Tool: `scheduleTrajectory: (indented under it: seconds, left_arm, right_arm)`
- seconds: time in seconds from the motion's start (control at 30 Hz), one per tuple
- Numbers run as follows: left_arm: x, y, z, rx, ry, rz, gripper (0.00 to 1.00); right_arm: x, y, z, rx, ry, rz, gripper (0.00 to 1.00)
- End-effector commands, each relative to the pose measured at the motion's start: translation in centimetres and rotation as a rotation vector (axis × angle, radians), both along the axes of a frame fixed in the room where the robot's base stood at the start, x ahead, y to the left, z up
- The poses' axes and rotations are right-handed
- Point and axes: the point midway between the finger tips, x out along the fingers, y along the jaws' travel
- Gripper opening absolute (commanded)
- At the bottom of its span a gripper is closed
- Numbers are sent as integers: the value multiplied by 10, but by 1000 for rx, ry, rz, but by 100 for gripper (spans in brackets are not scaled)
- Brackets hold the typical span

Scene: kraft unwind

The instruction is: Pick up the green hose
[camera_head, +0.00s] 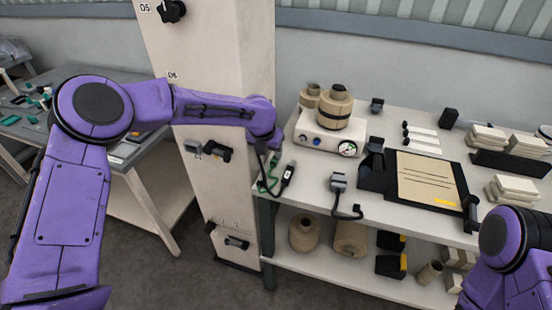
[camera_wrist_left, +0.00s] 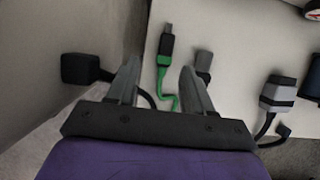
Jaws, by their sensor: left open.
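The green hose (camera_head: 270,183) lies at the left edge of the white workbench in the head view. In the left wrist view the green hose (camera_wrist_left: 162,75) has a dark end piece at the top and a thin curled tail. My left gripper (camera_head: 266,158) is open above the hose, partly hidden by its own wrist in the head view. In the left wrist view the hose shows between the fingers of my left gripper (camera_wrist_left: 160,63), with nothing gripped. The gap in height cannot be told. My right gripper is outside the frames; only my right arm shows.
A black cable with a grey connector (camera_head: 287,177) lies just right of the hose; another connector (camera_head: 339,183) lies further right. The pale column (camera_head: 215,60) stands close on the left. A white device (camera_head: 328,135) with a gauge stands behind. A clipboard (camera_head: 427,178) lies right.

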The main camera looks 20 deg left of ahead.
Motion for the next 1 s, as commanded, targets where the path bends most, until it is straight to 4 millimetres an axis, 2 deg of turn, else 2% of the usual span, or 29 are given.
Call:
scheduleTrajectory:
  seconds: [0.1, 0.23, 0.5, 0.67, 1.0]
  left_arm:
    - [7, -7, -18, 1, 6, -1, 51]
    - [15, -9, -37, -1, 3, -3, 51]
    - [18, -10, -43, 0, 0, -5, 51]
    - [18, -10, -43, 0, 0, -5, 0]
    - [18, -10, -41, 0, 0, -4, 0]
  right_arm:
    - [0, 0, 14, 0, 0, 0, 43]
    - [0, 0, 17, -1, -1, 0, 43]
    - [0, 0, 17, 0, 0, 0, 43]
    - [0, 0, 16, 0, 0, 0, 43]
    - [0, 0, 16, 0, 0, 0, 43]
